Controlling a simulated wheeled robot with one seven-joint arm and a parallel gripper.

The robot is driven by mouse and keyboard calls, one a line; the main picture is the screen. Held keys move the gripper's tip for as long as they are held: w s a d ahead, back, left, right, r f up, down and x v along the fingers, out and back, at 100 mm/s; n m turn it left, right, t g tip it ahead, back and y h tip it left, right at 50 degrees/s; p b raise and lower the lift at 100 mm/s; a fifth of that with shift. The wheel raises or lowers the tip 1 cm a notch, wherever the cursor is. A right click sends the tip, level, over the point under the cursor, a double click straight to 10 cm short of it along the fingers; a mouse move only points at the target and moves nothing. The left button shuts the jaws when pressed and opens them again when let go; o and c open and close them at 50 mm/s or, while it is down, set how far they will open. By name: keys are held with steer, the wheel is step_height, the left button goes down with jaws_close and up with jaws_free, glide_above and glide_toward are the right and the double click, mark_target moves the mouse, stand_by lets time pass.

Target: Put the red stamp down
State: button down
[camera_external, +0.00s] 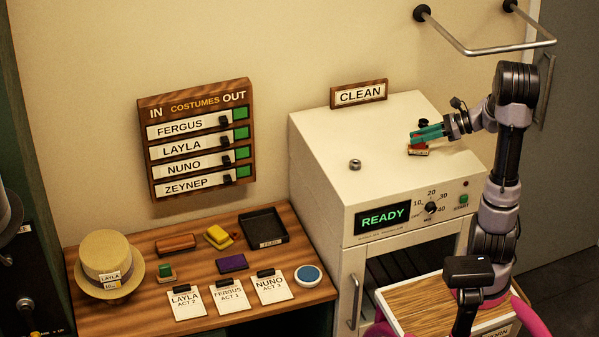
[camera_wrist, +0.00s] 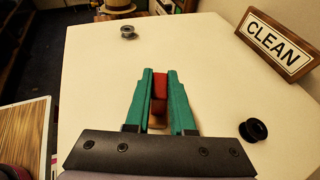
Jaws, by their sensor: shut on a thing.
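My gripper (camera_external: 420,136) has teal fingers and is over the white cabinet's top (camera_external: 330,140), towards its right side. The fingers are shut on the red stamp (camera_external: 417,151), which has a red part and a pale wooden part. In the wrist view the red stamp (camera_wrist: 160,86) shows between the two fingertips of my gripper (camera_wrist: 160,78), partly hidden by them. The stamp is at or just above the cabinet top; I cannot tell whether it touches.
A CLEAN sign (camera_external: 359,94) stands at the cabinet's back edge. The wooden table (camera_external: 130,312) holds a hat (camera_external: 107,253), a green stamp (camera_external: 166,272), coloured pads, tags and a black tray (camera_external: 264,222).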

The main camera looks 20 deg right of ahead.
steer(key=c, duration=0.8)
jaws_free()
steer(key=shift+f, duration=0.1)
steer(key=shift+o, duration=0.2)
